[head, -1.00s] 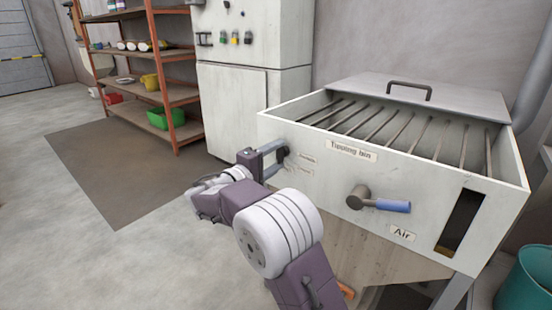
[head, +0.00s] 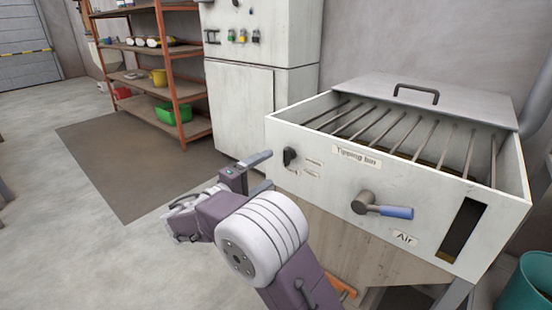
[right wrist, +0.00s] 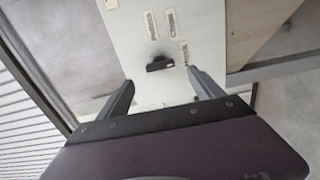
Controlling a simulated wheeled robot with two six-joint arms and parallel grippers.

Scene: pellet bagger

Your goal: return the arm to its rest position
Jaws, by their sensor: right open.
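My right gripper (head: 262,174) is open and empty, left of the front panel of the tipping bin (head: 330,178) in the head view. A small black knob (head: 290,157) sits on that panel beside two small labels, clear of the fingers. In the right wrist view the two fingers (right wrist: 163,92) are spread apart, and the black knob (right wrist: 160,64) shows beyond them with a gap. My left gripper is not in view.
The bin's blue-handled air valve (head: 385,211) sticks out of the panel. A white cabinet (head: 240,110) and an orange shelf rack (head: 164,60) stand behind. A teal bucket (head: 528,285) is at lower right. The floor (head: 60,225) at left is clear.

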